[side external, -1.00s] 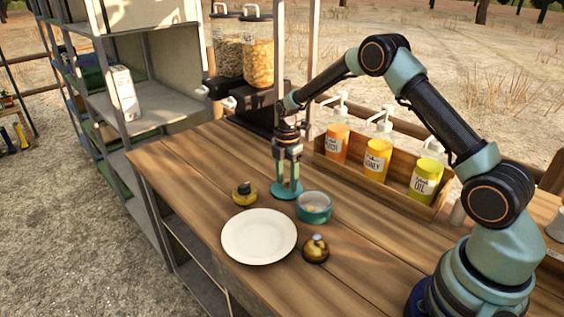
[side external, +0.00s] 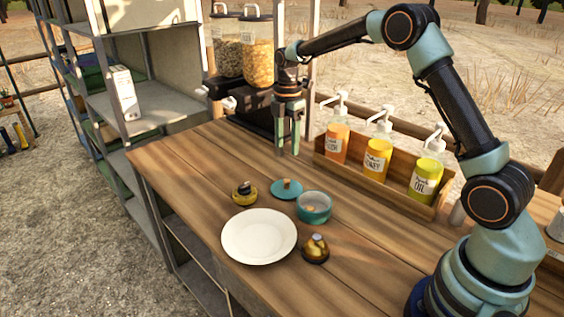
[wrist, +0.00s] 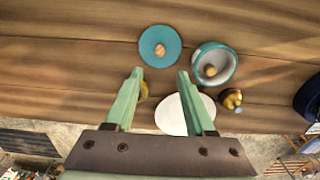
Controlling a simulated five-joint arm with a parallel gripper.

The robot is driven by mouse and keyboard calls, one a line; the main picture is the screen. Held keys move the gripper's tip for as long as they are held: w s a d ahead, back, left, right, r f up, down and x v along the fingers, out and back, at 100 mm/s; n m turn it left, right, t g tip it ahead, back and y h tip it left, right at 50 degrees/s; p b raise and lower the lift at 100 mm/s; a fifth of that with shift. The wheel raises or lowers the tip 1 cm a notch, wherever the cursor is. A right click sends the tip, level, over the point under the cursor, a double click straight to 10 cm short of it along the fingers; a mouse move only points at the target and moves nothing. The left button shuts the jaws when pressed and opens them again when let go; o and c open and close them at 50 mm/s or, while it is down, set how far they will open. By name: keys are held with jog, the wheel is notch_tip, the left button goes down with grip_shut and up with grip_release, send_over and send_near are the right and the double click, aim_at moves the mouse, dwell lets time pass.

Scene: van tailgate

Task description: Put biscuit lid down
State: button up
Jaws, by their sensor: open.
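The biscuit lid (side external: 287,190) is a teal disc with a wooden knob. It lies flat on the wooden table, knob up, just behind and left of the teal pot (side external: 315,208). The lid also shows in the wrist view (wrist: 160,47), with the open pot (wrist: 214,63) to its right and something small and brown inside it. My gripper (side external: 288,146) is raised above the table behind the lid, pointing down, apart from it. Its two green fingers (wrist: 161,74) are spread with nothing between them.
A white plate (side external: 259,237) lies in front of the pot. A yellow and black item (side external: 244,193) sits left of the lid, and a brass bell-like item (side external: 315,249) right of the plate. A wooden crate (side external: 393,187) with pump bottles and cereal dispensers (side external: 243,48) stand behind.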

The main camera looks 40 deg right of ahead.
jog(key=s+a+r+m+t, duration=0.35)
jog(key=s+r+m, duration=0.5)
jog(key=r, duration=0.35)
jog(key=s+a+m+t, duration=0.2)
jog(key=s+a+m, duration=0.2)
jog(key=s+m, duration=0.5)
jog(key=s, duration=0.4)
jog(key=shift+s+f, duration=0.2)
jog(key=shift+s, duration=0.05)
